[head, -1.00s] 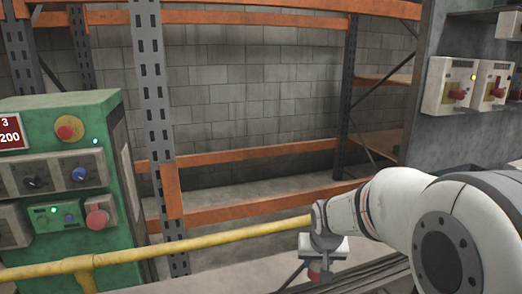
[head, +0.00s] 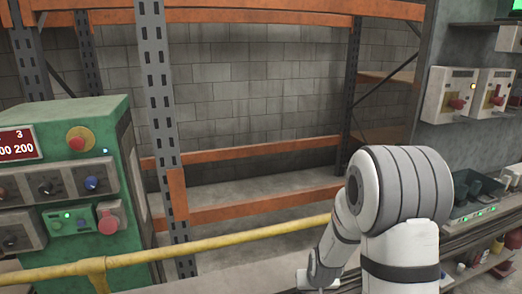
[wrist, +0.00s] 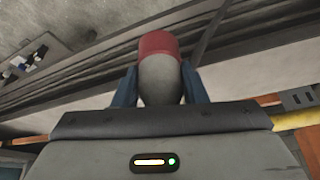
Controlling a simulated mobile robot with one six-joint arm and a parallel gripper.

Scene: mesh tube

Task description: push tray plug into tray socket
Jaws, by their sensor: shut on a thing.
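My gripper (wrist: 160,76) is shut on a plug (wrist: 160,88) with a grey rounded body and a red end, in the wrist view. The blue fingers are on either side of the plug, and its red end points away from the wrist. In the head view only the end of my arm shows at the bottom edge; the fingers and plug are cut off. A grey tray (head: 468,215) with green lights on its front and several dark cups sits at the right in the head view. I cannot make out a socket on it.
A green control cabinet (head: 75,185) stands at the left, with a yellow rail (head: 190,250) running in front. Orange-beamed racking (head: 245,155) stands behind. Switch boxes (head: 448,95) hang on the right wall. Small items sit on a lower shelf (head: 490,262) at the right.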

